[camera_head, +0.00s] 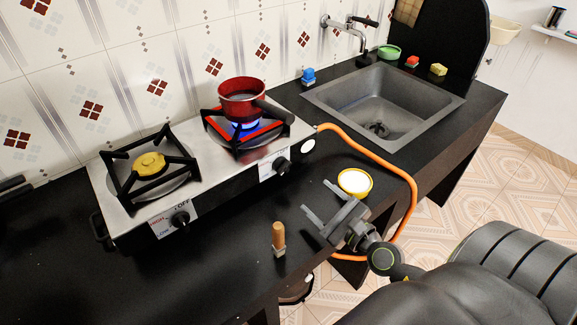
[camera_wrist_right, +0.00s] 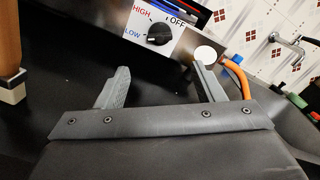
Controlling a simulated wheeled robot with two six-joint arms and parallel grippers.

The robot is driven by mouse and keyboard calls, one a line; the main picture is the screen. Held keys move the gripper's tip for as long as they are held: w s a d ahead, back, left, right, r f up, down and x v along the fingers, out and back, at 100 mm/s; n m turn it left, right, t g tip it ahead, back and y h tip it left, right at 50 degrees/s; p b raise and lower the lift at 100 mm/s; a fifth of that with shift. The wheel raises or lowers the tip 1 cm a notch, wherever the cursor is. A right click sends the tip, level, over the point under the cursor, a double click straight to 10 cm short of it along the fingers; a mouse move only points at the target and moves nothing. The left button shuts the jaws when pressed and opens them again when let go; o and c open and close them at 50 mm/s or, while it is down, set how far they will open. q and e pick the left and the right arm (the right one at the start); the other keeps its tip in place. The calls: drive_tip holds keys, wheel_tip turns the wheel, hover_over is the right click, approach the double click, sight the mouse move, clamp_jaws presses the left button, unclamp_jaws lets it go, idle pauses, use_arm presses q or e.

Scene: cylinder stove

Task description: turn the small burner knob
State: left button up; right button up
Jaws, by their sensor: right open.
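The two-burner stove (camera_head: 205,172) has two black knobs on its front. The left knob (camera_head: 180,219) is below the unlit burner with a yellow cap (camera_head: 149,164). The right knob (camera_head: 282,166) is below the lit burner under a red pot (camera_head: 242,99). I cannot tell which burner counts as small. My right gripper (camera_head: 316,197) is open and empty, in front of the stove and nearer the right knob. In the right wrist view, a knob (camera_wrist_right: 159,34) with HIGH, LOW and OFF marks lies beyond the open fingertips (camera_wrist_right: 160,72), apart from them. My left gripper is not in view.
A wooden-handled tool (camera_head: 278,236) stands left of my right gripper. A yellow-rimmed white dish (camera_head: 355,182) lies to its right. A grey sink (camera_head: 395,100) is at the right.

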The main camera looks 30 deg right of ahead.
sight(283, 166)
drive_tip(key=w, duration=0.4)
drive_tip(key=w+p, duration=0.1)
drive_tip(key=w, duration=0.3)
drive_tip(key=w+a+p, duration=0.1)
drive_tip(key=w, duration=0.3)
drive_tip(key=shift+w, duration=0.15)
drive_tip(key=c, duration=1)
